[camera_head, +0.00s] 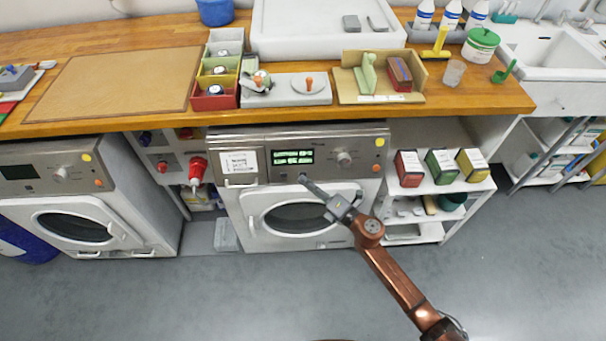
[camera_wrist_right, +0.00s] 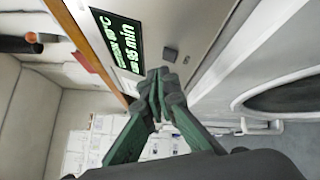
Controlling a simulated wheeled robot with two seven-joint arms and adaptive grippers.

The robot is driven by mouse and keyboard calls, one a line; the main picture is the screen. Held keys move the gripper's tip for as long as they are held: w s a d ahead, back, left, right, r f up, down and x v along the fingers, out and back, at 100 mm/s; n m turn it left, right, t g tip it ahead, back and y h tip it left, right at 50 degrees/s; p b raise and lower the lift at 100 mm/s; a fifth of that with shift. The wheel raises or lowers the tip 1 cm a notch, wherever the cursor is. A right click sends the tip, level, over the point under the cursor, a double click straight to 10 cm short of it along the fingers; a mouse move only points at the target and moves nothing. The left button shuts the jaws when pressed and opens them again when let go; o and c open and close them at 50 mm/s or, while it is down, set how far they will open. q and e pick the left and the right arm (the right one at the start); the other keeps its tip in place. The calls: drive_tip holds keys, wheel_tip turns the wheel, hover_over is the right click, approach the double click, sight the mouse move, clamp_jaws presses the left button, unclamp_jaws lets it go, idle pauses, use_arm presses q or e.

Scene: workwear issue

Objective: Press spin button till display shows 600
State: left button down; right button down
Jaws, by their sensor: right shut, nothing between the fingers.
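The middle washing machine (camera_head: 225,205) has a lit display (camera_head: 293,157) with two lines of green text, too small to read fully. In the right wrist view the display (camera_wrist_right: 118,42) shows sideways text ending in "°C" and "min"; I cannot make out 600. A small grey square button (camera_wrist_right: 170,54) sits on the panel beside the display; its label is not readable. My right gripper (camera_head: 303,178) is shut and empty, its tips just below the display. In the wrist view its fingertips (camera_wrist_right: 163,78) are close to the button; I cannot tell whether they touch. My left gripper is not in view.
A round knob (camera_head: 344,158) and an orange button (camera_head: 380,142) are right of the display. The wooden worktop (camera_head: 130,125) overhangs above. A shelf with several boxes (camera_head: 408,168) stands to the right.

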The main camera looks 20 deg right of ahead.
drive_tip(key=shift+w, duration=0.1)
idle(0.4)
drive_tip(key=shift+w+d+f, duration=0.1)
drive_tip(key=shift+w+f, duration=0.1)
drive_tip(key=shift+w, duration=0.1)
idle(0.4)
